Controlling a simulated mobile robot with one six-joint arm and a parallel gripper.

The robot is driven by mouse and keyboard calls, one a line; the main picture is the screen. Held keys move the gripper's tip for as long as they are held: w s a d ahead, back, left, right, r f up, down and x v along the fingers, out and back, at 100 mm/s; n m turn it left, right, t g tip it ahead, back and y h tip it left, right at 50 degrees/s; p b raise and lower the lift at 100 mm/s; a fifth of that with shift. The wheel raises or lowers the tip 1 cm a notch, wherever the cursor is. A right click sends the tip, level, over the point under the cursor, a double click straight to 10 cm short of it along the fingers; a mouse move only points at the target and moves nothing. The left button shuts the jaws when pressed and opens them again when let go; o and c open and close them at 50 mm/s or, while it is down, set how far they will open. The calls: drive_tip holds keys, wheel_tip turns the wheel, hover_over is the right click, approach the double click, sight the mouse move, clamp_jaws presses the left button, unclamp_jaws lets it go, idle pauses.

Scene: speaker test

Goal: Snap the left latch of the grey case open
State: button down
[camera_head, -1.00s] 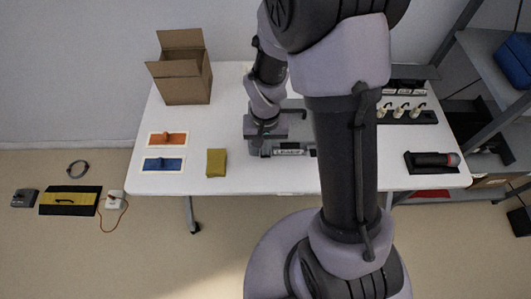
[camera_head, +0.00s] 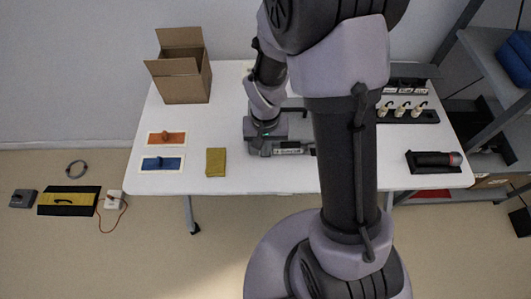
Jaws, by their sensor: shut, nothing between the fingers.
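The grey case (camera_head: 290,149) lies on the white table, mostly hidden behind my arm. Part of its front with a pale label strip shows. My gripper (camera_head: 263,147) is at the left part of the case front, over or against it; I cannot tell whether it touches. It is shut and empty. The left latch is hidden by the gripper or too small to make out, so its state does not show. The right end of the case is behind my arm.
Shelves (camera_head: 480,45) stand right.

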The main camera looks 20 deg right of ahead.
drive_tip(key=shift+f, duration=0.2)
idle(0.3)
drive_tip(key=shift+r+p, duration=0.3)
drive_tip(key=shift+r, duration=0.25)
wheel_tip(320, 180, up, 6)
drive_tip(key=s+p, duration=0.2)
drive_tip(key=p, duration=0.2)
drive_tip(key=shift+a, duration=0.3)
